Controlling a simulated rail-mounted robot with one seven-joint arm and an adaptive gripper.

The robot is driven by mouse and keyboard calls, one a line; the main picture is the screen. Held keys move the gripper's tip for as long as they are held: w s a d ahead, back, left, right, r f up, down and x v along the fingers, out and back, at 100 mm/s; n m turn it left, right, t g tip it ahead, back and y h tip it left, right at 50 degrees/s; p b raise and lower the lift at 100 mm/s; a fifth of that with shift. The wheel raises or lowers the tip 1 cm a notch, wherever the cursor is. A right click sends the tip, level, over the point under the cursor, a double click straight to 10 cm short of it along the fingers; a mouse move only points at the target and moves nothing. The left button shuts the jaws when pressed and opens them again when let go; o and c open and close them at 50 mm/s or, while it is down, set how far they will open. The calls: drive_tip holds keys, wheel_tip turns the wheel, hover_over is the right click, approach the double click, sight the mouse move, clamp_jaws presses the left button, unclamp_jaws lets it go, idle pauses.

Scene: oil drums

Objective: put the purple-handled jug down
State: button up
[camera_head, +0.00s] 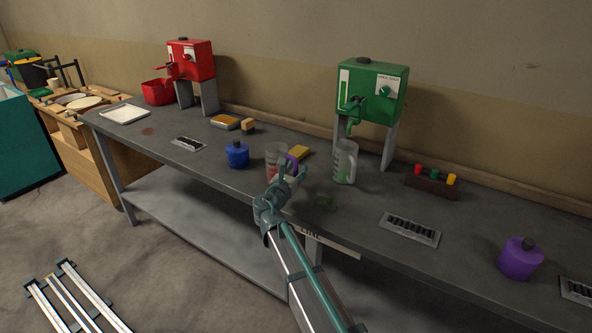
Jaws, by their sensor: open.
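The purple-handled jug (274,155) is a clear jug with red markings or contents low down. It stands upright on the grey bench, near the middle of its front edge. Its purple handle (292,166) is on the right side, facing my gripper. My gripper (294,172) is open at the handle, in front of the jug. The fingers overlap the jug and handle in the picture, so I cannot tell whether they touch. My gripper hides the jug's lower right part.
A clear jug with green contents (345,165) stands to the right under the green drum (372,92). A blue container (237,155) is to the left, a yellow block (300,152) behind. A red drum (190,60) stands far left, a purple container (519,258) far right.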

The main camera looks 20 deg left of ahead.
drive_tip(key=shift+r, duration=0.2)
drive_tip(key=s, duration=1.1)
drive_tip(key=shift+a+f+b, duration=0.1)
drive_tip(key=shift+b, duration=0.2)
drive_tip(key=shift+s, duration=0.55)
